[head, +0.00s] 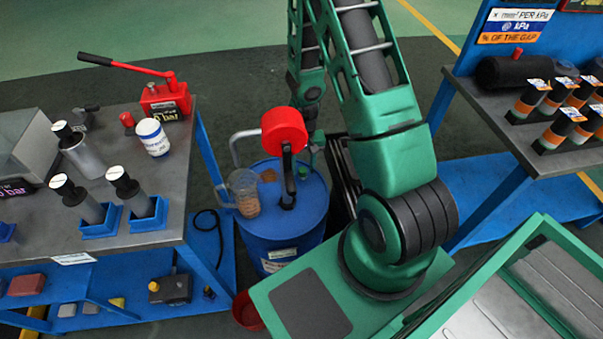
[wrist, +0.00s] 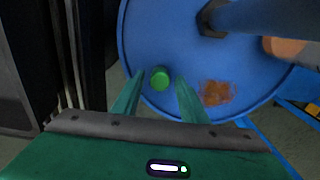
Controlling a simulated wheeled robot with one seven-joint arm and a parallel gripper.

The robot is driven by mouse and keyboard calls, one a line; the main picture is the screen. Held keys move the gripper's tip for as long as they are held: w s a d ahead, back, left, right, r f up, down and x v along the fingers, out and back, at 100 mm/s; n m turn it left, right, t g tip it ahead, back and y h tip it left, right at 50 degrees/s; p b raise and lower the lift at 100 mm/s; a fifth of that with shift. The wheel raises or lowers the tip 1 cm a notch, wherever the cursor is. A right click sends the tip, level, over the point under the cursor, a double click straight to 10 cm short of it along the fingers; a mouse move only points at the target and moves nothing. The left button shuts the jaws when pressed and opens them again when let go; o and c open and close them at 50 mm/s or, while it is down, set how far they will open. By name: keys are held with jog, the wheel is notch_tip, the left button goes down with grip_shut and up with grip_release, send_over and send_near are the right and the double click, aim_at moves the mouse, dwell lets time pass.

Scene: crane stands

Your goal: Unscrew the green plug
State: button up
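The green plug (wrist: 160,77) is a small round cap near the rim of the blue drum lid (wrist: 165,35). In the wrist view it shows between the tips of my gripper (wrist: 160,82), with a gap on both sides. The two green fingers are apart and hold nothing. I cannot tell how far above the lid the fingertips are. In the head view the blue drum (head: 318,205) stands left of my base, and my arm reaches over its far side.
A dark hand pump with a red round top (head: 284,130) rises from the drum lid. A clear jug (head: 244,193) stands on the lid, with a rusty stain (wrist: 215,92) nearby. A grey workbench (head: 125,190) is left, a blue stand (head: 490,110) right. A red bucket (head: 247,311) is below.

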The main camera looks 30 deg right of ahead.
grip_shut()
dwell(0.3)
jog(key=n, duration=0.5)
jog(key=shift+r, duration=0.1)
jog(key=n, duration=0.5)
dwell(0.4)
